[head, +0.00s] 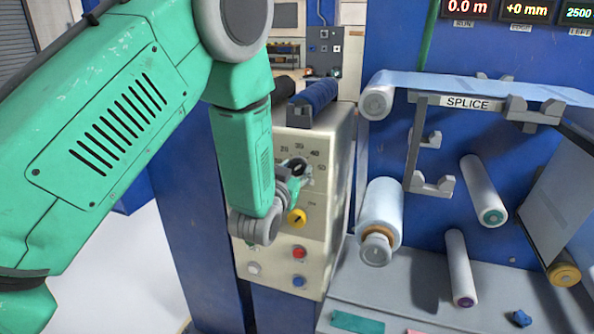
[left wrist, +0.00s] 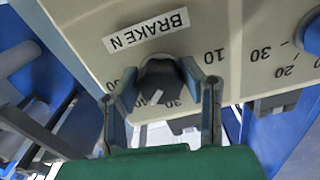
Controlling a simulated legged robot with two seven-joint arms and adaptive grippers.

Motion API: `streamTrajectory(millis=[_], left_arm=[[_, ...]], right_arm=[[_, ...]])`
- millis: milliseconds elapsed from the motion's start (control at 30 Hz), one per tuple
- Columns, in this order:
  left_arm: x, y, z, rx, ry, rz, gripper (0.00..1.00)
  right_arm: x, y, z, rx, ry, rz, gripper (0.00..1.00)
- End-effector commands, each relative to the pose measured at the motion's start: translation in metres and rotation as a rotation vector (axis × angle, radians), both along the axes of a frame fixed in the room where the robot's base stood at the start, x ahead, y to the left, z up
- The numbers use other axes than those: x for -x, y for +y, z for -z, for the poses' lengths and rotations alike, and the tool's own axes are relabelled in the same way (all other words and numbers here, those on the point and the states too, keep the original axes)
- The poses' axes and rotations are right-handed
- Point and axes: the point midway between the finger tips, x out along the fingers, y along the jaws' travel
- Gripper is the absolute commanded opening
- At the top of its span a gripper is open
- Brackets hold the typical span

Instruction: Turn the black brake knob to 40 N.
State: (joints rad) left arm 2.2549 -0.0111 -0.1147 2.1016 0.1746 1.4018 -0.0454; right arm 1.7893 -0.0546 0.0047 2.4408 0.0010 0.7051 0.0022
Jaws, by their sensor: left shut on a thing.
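The black brake knob (head: 299,167) sits on the cream control panel (head: 322,226), inside a ring of numbers that includes 30, 40 and 50. In the left wrist view the knob (left wrist: 160,76) is dark, beside the "BRAKE N" label (left wrist: 146,31). My left gripper (head: 293,176) reaches the panel from the left and partly covers the dial. In the left wrist view its two fingers (left wrist: 162,92) stand on either side of the knob, shut on it. A white mark shows on the knob, but I cannot tell its exact reading. My right gripper is out of view.
Below the dial are a yellow knob (head: 297,217), a red button (head: 299,252) and a blue button (head: 298,282). To the right are a white film roll (head: 380,215), several rollers and the "SPLICE" bar (head: 467,103). A blue roller (head: 313,100) lies atop the panel box.

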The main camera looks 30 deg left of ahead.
Motion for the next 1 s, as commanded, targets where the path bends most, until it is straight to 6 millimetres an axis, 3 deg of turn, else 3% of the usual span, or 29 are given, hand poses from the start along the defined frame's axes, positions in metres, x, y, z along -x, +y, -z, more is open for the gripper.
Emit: streamTrajectory(millis=[267, 300, 333, 367, 767, 1000], left_arm=[[0.0, 0.0, 0.0, 0.0, 0.001, 0.001, 0.07], [0.0, 0.0, 0.0, 0.0, 0.001, 0.001, 0.42], [0.0, 0.0, 0.0, 0.0, 0.001, 0.001, 0.53], [0.0, 0.0, 0.0, 0.0, 0.0, 0.001, 0.56], [0.006, -0.002, 0.0, 0.001, 0.001, 0.001, 0.56], [0.05, -0.013, 0.001, 0.002, 0.004, 0.002, 0.56]], right_arm=[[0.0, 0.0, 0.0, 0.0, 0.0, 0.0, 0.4], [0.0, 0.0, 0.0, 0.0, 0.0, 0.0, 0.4], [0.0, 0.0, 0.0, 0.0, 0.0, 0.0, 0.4], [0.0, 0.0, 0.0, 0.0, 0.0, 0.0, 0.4], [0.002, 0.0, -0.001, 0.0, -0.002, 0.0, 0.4], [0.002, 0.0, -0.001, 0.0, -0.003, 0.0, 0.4]])
